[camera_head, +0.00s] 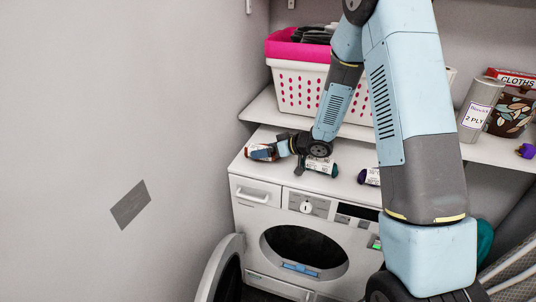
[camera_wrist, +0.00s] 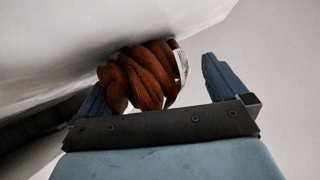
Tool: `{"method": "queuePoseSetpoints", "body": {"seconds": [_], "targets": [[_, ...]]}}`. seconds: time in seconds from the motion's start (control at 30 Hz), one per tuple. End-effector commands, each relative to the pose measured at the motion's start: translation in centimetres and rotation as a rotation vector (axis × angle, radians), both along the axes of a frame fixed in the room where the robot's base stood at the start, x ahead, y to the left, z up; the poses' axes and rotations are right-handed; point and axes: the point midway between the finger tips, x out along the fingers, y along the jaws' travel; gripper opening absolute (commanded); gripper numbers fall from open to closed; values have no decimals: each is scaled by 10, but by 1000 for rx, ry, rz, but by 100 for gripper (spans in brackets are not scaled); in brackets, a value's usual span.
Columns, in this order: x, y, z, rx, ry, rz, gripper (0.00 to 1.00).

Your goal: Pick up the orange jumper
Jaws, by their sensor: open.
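The orange jumper (camera_head: 262,154) is a rolled bundle with a pale label band, lying on the white top of the dryer near its left end. In the wrist view the jumper (camera_wrist: 150,78) looks rust-orange and folded, with the band at its right end. My gripper (camera_head: 285,148) is low over the dryer top, just right of the jumper in the head view. In the wrist view my gripper (camera_wrist: 154,76) is open, one blue finger at each side of the jumper. The left finger is partly hidden behind the roll, so I cannot tell whether it touches.
Other labelled rolls, one dark (camera_head: 322,166) and one purple (camera_head: 370,177), lie to the right on the dryer top. Above is a shelf with a white basket (camera_head: 300,88), a paper roll (camera_head: 479,108) and a patterned pot (camera_head: 511,113). The dryer door (camera_head: 221,268) stands open below.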

Motion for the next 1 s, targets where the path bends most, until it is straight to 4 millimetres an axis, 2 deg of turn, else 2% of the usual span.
{"method": "queuePoseSetpoints", "body": {"seconds": [0.13, 0.73, 1.0], "targets": [[0, 0, 0, 0, 0, 0, 98], [0, 0, 0, 0, 0, 1, 41], [0, 0, 2, 1, -1, 1, 40]]}}
